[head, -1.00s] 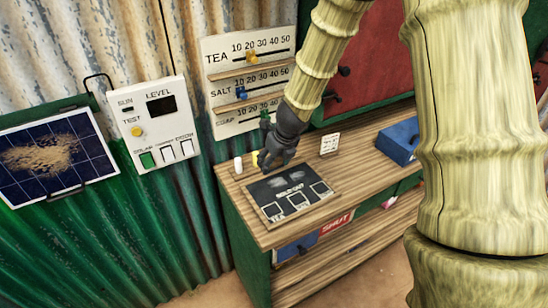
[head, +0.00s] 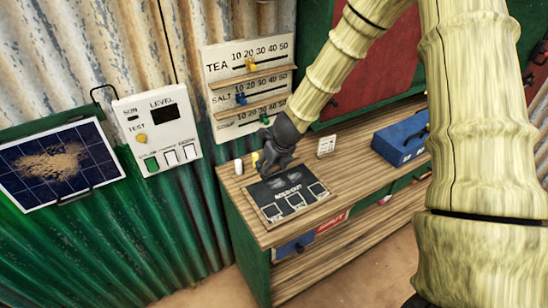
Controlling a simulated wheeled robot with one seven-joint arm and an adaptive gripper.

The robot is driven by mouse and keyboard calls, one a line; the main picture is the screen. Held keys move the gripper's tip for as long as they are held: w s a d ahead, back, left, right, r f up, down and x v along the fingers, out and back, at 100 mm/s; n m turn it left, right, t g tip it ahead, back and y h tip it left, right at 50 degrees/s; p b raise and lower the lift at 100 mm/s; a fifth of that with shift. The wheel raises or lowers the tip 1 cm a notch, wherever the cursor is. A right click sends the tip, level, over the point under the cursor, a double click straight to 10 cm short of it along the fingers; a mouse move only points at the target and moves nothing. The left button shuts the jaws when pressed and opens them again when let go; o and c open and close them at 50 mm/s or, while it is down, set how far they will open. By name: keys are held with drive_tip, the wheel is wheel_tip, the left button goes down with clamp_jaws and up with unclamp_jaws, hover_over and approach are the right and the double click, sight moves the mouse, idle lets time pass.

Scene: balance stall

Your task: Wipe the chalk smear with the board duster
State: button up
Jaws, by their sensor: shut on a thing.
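The dark slate board (head: 258,190) lies on the wooden counter, with "SOLD OUT" and several small boxes drawn on it. A pale chalk smear (head: 289,181) shows faintly on its upper part, above the lettering. My dark gripper (head: 268,171) is at the upper left edge of the board, low and pointing down. It is shut on the board duster, which is mostly hidden by the fingers at this size. I cannot tell whether the duster touches the slate.
A white cylinder (head: 238,167) and a small yellow thing (head: 255,160) stand behind the board, close to my gripper. A small white card (head: 326,146) and a blue box (head: 400,142) are to the right on the counter (head: 350,174). The price board (head: 222,88) hangs behind.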

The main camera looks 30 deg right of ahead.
drive_tip(key=shift+d+r+p, duration=0.2)
drive_tip(key=shift+r+p, duration=0.05)
drive_tip(key=shift+p, duration=0.6)
